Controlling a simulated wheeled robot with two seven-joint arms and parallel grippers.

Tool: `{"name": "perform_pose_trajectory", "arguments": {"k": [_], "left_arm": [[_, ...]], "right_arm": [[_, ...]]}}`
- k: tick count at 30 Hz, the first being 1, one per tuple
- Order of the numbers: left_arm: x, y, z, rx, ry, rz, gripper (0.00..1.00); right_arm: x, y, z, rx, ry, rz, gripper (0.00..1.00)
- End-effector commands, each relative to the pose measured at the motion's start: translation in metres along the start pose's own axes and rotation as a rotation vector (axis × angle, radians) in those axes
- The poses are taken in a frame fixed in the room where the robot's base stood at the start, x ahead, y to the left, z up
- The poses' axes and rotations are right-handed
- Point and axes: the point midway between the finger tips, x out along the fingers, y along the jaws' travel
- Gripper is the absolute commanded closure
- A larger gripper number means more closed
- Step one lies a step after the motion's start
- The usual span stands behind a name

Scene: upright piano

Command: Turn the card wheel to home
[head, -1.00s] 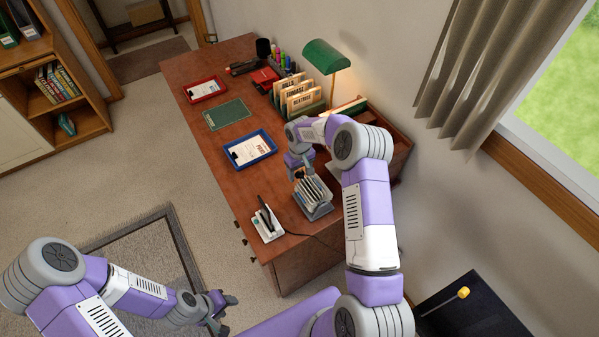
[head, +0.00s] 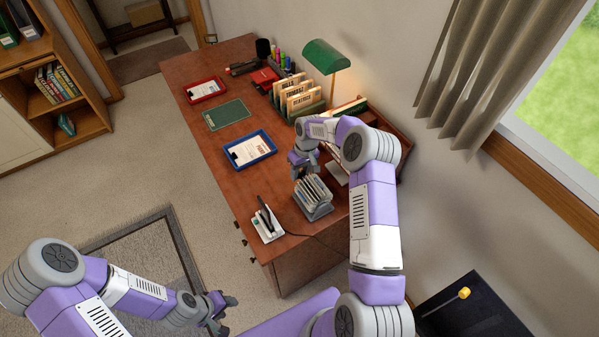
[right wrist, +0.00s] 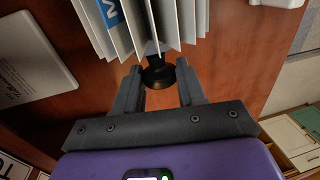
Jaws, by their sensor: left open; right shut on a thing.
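The card wheel (head: 313,199) stands on the near right part of the desk, with several white cards fanned out on a grey base. In the right wrist view the cards (right wrist: 150,22) fan across the top, one with a blue tab marked M. A dark round knob (right wrist: 158,75) sits below the cards, between my right gripper's fingers. My right gripper (right wrist: 160,88) is shut on this knob; in the head view it is at the far side of the wheel. My left gripper (head: 226,308) is open and empty, low beside the desk and away from the wheel.
A blue tray (head: 250,150), a green pad (head: 227,115) and a red tray (head: 205,90) lie farther along the desk. A file rack (head: 298,98) and a green lamp (head: 326,57) stand near the wall.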

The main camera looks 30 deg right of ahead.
Motion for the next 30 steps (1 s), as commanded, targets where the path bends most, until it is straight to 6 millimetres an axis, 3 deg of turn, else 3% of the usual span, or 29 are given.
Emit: {"name": "perform_pose_trajectory", "arguments": {"k": [9, 21, 22, 26, 30], "left_arm": [[0.025, -0.009, -0.001, 0.0, 0.0, 0.0, 0.55], [0.025, -0.009, -0.001, 0.0, 0.0, 0.0, 0.55], [0.025, -0.009, -0.001, 0.0, 0.0, 0.0, 0.55], [0.025, -0.009, -0.001, 0.0, 0.0, 0.0, 0.55], [0.025, -0.009, -0.001, 0.0, 0.0, 0.0, 0.55]], "right_arm": [[0.004, 0.006, 0.0, 0.003, 0.003, -0.304, 0.91], [0.001, 0.004, 0.0, -0.002, 0.001, -0.337, 0.91], [0.001, 0.004, 0.0, -0.002, 0.001, -0.337, 0.56], [0.001, 0.004, 0.0, -0.002, 0.001, -0.337, 0.37], [0.001, 0.004, 0.0, -0.001, 0.001, -0.336, 0.37]]}}
